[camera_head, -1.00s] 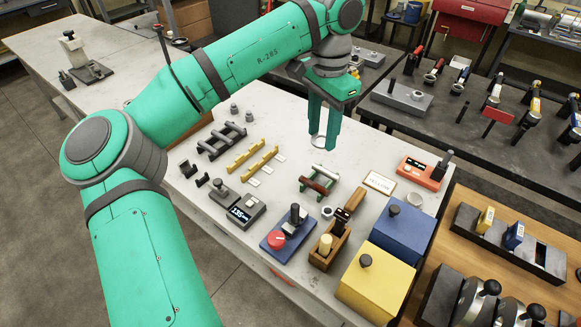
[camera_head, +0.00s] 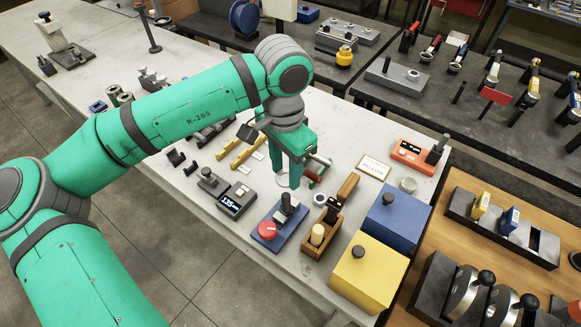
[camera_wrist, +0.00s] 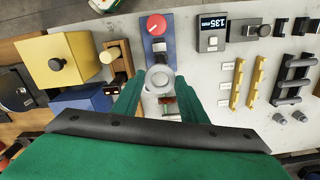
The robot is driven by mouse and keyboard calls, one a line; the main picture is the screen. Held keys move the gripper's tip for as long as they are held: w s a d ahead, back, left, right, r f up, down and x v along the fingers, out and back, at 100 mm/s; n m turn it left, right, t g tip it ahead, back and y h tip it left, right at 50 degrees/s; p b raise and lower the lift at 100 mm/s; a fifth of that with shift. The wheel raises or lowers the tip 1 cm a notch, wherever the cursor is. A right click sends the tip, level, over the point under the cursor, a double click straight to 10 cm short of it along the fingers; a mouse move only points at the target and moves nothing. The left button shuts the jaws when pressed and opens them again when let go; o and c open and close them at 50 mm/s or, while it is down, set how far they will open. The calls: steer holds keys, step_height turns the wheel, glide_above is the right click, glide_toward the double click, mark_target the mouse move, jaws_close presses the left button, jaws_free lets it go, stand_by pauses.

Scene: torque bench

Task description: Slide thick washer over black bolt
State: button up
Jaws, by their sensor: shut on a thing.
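My gripper (camera_head: 285,180) is shut on a pale grey ring, the thick washer (camera_head: 282,181). The washer (camera_wrist: 160,77) shows as a round ring between the green fingers in the wrist view. The black bolt (camera_head: 290,203) stands upright on a blue base (camera_head: 268,231) with a red knob (camera_head: 267,230). The washer is above the bench, apart from the bolt, on its far side in the head view. In the wrist view the blue base (camera_wrist: 147,45) is just beyond the washer. The exact height of the washer is hard to tell.
A display box (camera_head: 236,200) stands left of the blue base, and a wooden holder (camera_head: 320,240) stands right of it. A blue box (camera_head: 397,222) and a yellow box (camera_head: 368,274) are farther right.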

mark_target(285, 196)
steer(key=shift+a+f, duration=0.25)
steer(key=shift+f, duration=0.3)
steer(key=shift+s+d+f, duration=0.1)
steer(key=shift+d+f, duration=0.05)
steer(key=shift+f, duration=2.2)
steer(key=shift+f, duration=0.15)
steer(key=shift+d, duration=0.1)
steer(key=shift+f, duration=0.45)
